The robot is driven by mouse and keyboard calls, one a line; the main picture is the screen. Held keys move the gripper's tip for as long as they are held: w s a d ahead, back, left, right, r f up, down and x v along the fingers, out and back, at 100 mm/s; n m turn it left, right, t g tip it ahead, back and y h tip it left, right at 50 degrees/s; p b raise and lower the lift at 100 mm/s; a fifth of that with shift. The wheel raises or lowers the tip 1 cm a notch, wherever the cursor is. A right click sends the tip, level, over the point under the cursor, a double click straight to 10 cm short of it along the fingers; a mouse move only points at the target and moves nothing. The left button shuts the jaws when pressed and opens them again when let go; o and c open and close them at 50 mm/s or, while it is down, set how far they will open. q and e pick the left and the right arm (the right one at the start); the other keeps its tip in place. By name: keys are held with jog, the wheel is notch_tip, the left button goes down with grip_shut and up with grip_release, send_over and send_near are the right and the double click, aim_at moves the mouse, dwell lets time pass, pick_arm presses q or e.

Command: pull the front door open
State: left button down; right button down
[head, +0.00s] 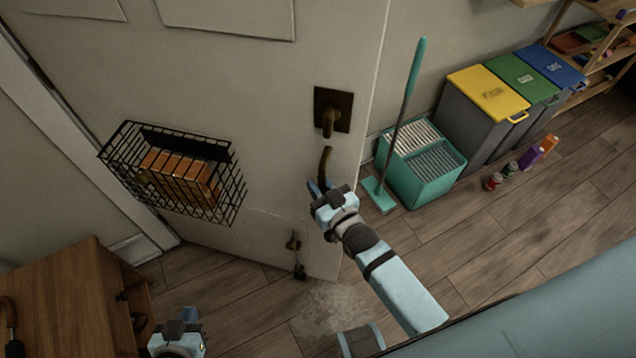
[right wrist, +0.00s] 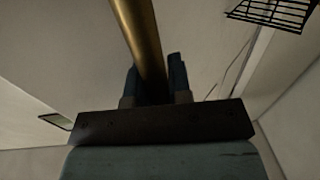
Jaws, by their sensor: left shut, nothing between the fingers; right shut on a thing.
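The front door (head: 270,90) is a pale panel filling the left and middle of the head view. A dark square plate (head: 347,100) sits near its right edge, with a brass handle (head: 325,160) below it. My right gripper (head: 318,188) is shut on the lower part of the handle. In the right wrist view the brass bar (right wrist: 138,38) runs down between the fingers (right wrist: 155,82). The frame on the handle side is not visible, so I cannot tell how far open the door is. My left gripper (head: 182,322) is shut and empty, low in the head view, away from the door.
A black wire basket (head: 225,205) holding orange-brown blocks hangs on the door. A wooden cabinet (head: 65,290) stands at lower left. A teal bucket (head: 430,180), a broom (head: 408,95), lidded bins (head: 485,95) and small cans (head: 494,181) stand right of the door.

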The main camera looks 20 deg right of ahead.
jog(key=shift+s+d+f, duration=0.1)
jog(key=shift+d+f, duration=0.15)
jog(key=shift+d, duration=0.15)
jog(key=c, duration=1.3)
grip_release()
jog(key=shift+o, duration=1.2)
jog(key=shift+s+d+r, duration=0.1)
jog(key=shift+s+d, duration=0.05)
jog(key=shift+d, duration=0.05)
jog(key=shift+a, duration=0.15)
jog(key=shift+s, duration=0.15)
jog(key=b+v, duration=0.1)
jog(key=v, duration=1.2)
jog(key=shift+s, duration=0.25)
jog(key=shift+r, duration=0.1)
